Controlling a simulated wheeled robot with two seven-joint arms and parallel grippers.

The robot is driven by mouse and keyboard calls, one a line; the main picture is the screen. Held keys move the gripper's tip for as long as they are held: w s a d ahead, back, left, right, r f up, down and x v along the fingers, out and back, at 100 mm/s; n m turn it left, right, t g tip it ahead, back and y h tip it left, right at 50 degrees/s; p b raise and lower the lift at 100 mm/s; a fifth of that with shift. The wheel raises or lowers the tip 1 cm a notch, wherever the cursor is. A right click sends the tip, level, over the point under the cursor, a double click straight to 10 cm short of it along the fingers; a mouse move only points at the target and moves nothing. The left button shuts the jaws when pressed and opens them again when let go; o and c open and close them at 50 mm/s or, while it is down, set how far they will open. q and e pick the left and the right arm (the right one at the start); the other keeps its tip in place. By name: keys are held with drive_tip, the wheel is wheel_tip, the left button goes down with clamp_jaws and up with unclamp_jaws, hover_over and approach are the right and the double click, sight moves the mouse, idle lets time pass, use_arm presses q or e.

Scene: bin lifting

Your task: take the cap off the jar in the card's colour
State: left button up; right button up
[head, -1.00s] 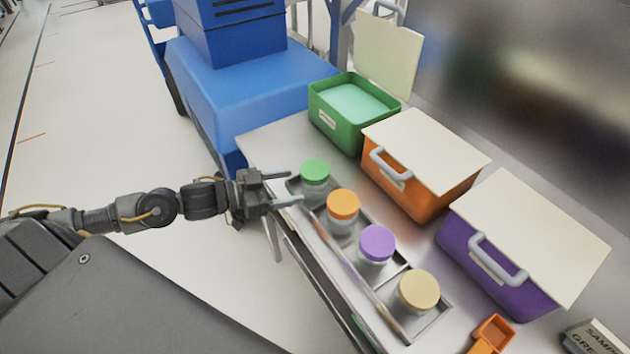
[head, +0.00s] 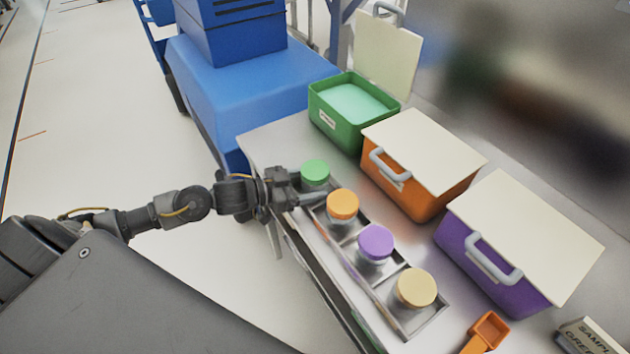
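The jar with the green cap (head: 315,172) stands at the far end of a metal tray (head: 427,329). My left gripper (head: 312,188) reaches it from the left, below cap height. Its near finger passes in front of the jar's glass body; the far finger's tip is hidden behind the jar. The fingers look still spread, and I cannot see whether they touch the glass. The green cap is on the jar. My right gripper is out of view.
Jars with orange (head: 342,204), purple (head: 376,242) and tan (head: 416,287) caps stand in the tray. Behind are an open green bin (head: 335,128), closed orange (head: 395,194) and purple (head: 500,275) bins. An orange scoop (head: 488,330) lies at the front.

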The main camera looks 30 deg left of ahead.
sight(302, 175)
use_arm(q)
drive_tip(key=c, duration=0.6)
drive_tip(key=shift+r, duration=0.1)
drive_tip(key=shift+c, duration=0.2)
drive_tip(key=shift+r, duration=0.4)
drive_tip(key=r, duration=0.2)
drive_tip(key=shift+s+a+r+b, duration=0.1)
drive_tip(key=shift+a+r+b, duration=0.1)
drive_tip(key=shift+r+b, duration=0.2)
drive_tip(key=a+r, duration=0.1)
drive_tip(key=s+a+r, duration=0.1)
drive_tip(key=s+r, duration=0.1)
drive_tip(key=r, duration=0.1)
drive_tip(key=shift+s+a, duration=0.25)
drive_tip(key=shift+a, duration=0.15)
drive_tip(key=s+a+r+p, duration=0.5)
drive_tip(key=s+a+p, duration=0.1)
drive_tip(key=a, duration=0.1)
drive_tip(key=shift+s+a+r, duration=0.15)
drive_tip(key=shift+s+r, duration=0.05)
drive_tip(key=shift+s, duration=0.05)
drive_tip(key=shift+f, duration=0.1)
